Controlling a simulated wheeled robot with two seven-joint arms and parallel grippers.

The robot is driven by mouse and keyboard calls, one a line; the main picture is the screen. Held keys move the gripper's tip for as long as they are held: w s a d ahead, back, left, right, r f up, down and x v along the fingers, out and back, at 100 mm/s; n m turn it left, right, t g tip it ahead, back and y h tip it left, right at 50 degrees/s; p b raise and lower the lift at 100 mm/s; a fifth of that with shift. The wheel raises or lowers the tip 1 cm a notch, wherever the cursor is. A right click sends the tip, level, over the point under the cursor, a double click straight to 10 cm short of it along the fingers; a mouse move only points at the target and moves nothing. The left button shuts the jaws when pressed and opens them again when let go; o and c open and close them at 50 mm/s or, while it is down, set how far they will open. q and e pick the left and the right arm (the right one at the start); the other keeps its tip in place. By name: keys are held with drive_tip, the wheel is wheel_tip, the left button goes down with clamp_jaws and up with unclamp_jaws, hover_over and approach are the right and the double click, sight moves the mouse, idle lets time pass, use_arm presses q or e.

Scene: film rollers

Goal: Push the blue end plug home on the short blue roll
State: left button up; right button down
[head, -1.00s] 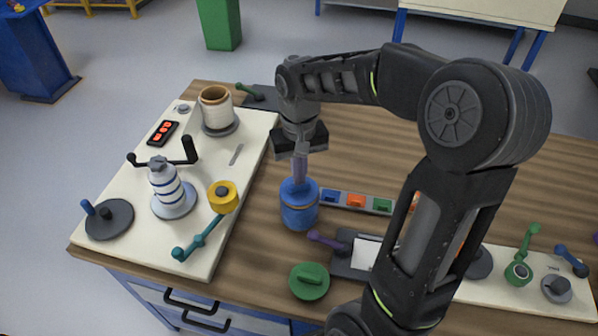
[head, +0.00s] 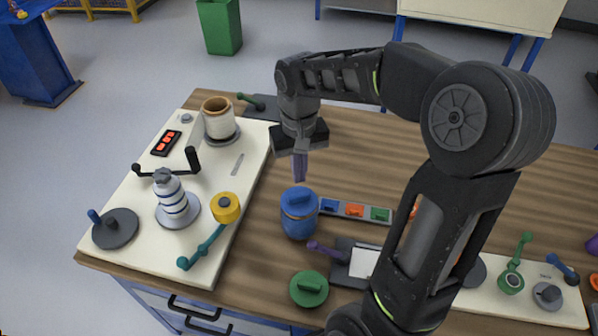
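The short blue roll (head: 299,228) stands upright on the wooden table, near the middle of the head view. The blue end plug (head: 299,203) sits on its top, with a raised grip on it. A thin brownish band shows between plug and roll; I cannot tell whether it is a gap. My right gripper (head: 300,178) points down just above the plug, apart from it. Its fingers are together with nothing between them. My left gripper is not in view.
A green plug (head: 309,289) lies in front. A tray of coloured pieces (head: 354,209) is close right of the blue roll. My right arm hides part of the table.

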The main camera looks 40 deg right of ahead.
wheel_tip(320, 180, up, 3)
drive_tip(key=shift+r+p, duration=0.1)
drive_tip(key=shift+p, duration=0.85)
